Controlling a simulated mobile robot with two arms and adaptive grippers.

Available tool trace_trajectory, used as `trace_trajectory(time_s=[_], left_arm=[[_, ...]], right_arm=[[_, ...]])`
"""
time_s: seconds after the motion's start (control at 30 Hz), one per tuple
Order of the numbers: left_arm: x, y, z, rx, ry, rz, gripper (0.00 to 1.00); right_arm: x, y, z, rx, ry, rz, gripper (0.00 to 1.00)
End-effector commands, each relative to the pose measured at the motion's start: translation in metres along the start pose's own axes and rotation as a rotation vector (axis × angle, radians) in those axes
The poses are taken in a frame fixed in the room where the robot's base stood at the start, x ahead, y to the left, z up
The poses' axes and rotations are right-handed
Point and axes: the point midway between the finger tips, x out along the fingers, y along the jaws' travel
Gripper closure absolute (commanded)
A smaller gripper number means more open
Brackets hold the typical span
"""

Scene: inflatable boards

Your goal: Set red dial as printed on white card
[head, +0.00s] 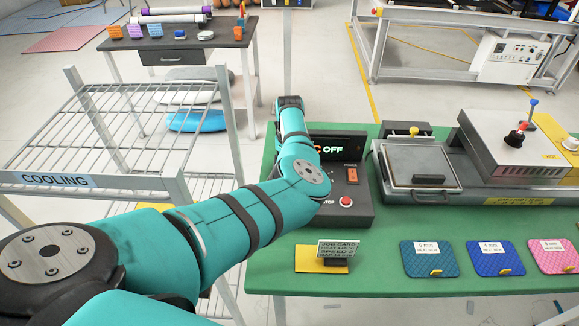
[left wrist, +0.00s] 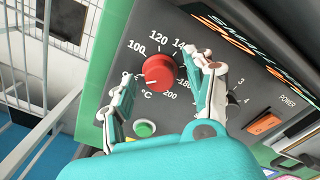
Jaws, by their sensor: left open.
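The red dial (left wrist: 158,70) is on a dark control panel, in the left wrist view. Printed numbers, including 100, 120 and 200, ring it, with °C below. I cannot clearly read its pointer. My left gripper (left wrist: 161,76) is open, one finger on each side of the dial; contact is unclear. In the head view my teal arm hides the dial and the gripper. The white job card (head: 339,248) stands in a dark holder on a yellow pad. Its small text seems to read HEAT 140 °C and SPEED 2. My right gripper is out of view.
The control box (head: 352,212) shows OFF on its display and has a red button (head: 345,202). An orange power switch (left wrist: 264,123) and a green button (left wrist: 145,128) are near the dial. A press (head: 420,166) stands right; a COOLING rack (head: 57,180) stands left.

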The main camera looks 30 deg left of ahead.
Motion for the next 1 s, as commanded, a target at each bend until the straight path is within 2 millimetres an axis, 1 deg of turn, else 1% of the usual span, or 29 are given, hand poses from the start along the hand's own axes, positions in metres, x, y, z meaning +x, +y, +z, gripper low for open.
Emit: trace_trajectory(time_s=[0.13,0.17,0.57,0.83,1.0], left_arm=[[0.0000,-0.0001,0.0000,0.000,0.000,0.000,0.45],[-0.0001,-0.0001,0.0000,0.000,0.000,0.000,0.47],[-0.0005,-0.0003,-0.0001,0.000,0.000,-0.001,0.99],[-0.0004,-0.0006,-0.0002,0.023,0.000,-0.002,1.00],[0.0000,-0.0010,-0.0004,0.094,0.001,-0.003,1.00]], right_arm=[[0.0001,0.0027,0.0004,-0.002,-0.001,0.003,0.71],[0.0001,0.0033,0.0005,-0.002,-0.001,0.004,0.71],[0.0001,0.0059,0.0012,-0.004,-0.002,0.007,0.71],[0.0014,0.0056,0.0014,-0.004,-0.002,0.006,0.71],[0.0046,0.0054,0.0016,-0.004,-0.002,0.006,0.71]])
